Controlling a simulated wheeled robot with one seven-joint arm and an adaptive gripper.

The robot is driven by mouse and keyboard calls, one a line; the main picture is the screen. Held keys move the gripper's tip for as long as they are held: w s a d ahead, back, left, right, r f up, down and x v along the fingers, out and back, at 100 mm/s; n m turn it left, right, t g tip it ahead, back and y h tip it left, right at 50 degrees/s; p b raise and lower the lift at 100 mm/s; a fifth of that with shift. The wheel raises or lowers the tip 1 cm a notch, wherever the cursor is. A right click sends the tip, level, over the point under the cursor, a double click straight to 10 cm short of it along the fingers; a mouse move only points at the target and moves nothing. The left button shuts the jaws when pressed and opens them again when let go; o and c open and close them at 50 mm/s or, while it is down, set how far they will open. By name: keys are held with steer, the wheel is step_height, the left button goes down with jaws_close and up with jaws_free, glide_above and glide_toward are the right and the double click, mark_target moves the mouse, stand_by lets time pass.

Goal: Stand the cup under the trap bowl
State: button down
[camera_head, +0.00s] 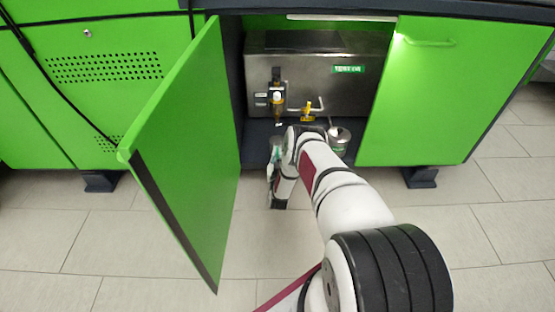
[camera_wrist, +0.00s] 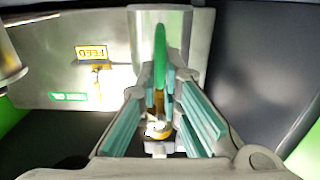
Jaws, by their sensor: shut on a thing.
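A small trap (camera_head: 277,103) with a yellowish bowl hangs on the front of the steel tank. In the wrist view its brass-coloured bowl (camera_wrist: 158,103) shows between my fingers, further off. My gripper (camera_wrist: 160,82) is shut on the green upright handle of what looks like a grey cup (camera_wrist: 160,45). The wrist picture is upside down, so the cup's lower end is at the top. In the head view my gripper (camera_head: 273,166) is at the cabinet opening, below and in front of the trap. My wrist hides most of the held cup there.
A steel pot (camera_head: 339,139) stands on the cabinet floor to the right of my arm. A yellow valve (camera_head: 308,112) sits right of the trap.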

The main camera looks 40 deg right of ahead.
mark_target(277, 141)
steer(key=shift+f+x, duration=0.15)
steer(key=shift+x, duration=1.6)
steer(key=shift+f+x, duration=0.1)
steer(key=shift+x, duration=1.65)
steer(key=shift+f, duration=0.25)
steer(key=c, duration=1.7)
jaws_free()
